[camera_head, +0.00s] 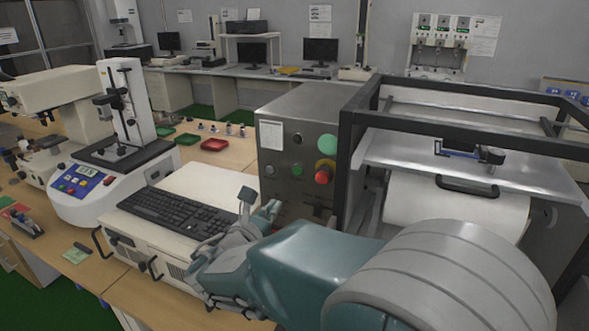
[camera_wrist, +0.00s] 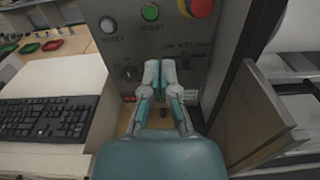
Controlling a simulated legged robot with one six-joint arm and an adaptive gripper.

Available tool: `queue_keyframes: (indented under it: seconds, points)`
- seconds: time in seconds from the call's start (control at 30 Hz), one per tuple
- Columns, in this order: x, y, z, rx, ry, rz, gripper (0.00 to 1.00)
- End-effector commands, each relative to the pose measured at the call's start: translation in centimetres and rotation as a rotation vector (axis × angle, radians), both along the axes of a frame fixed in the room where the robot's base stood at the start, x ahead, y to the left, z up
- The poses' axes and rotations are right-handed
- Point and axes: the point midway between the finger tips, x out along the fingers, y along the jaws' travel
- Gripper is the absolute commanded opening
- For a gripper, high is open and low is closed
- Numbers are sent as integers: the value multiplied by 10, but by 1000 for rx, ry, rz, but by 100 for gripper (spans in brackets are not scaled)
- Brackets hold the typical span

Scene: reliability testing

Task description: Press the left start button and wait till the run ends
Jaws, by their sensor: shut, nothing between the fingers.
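A grey metal control panel (camera_head: 274,170) stands in front of my arm. A pale reset button (camera_wrist: 108,25) is left of the green button. My gripper (camera_wrist: 159,66) is shut and empty, with its fingertips in front of the panel below the green button. Whether the tips touch the panel cannot be told.
A black keyboard (camera_head: 178,212) lies on a white box left of my gripper. A black-framed machine (camera_head: 372,95) stands to the right. An open panel door (camera_wrist: 262,115) is right of my gripper. A white test instrument (camera_head: 120,165) stands at left.

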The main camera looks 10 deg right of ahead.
Motion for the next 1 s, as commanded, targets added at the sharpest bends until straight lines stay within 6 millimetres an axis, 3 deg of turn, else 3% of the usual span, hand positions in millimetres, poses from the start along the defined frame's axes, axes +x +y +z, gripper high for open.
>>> queue_keyframes:
  seconds: [0.17, 0.47, 1.0]
  points:
    - [2, 10, 0, -27, 1, 18, 0]
    - [7, -4, 1, -16, 0, 12, 0]
    - [84, -57, -1, -19, 1, 10, 0]
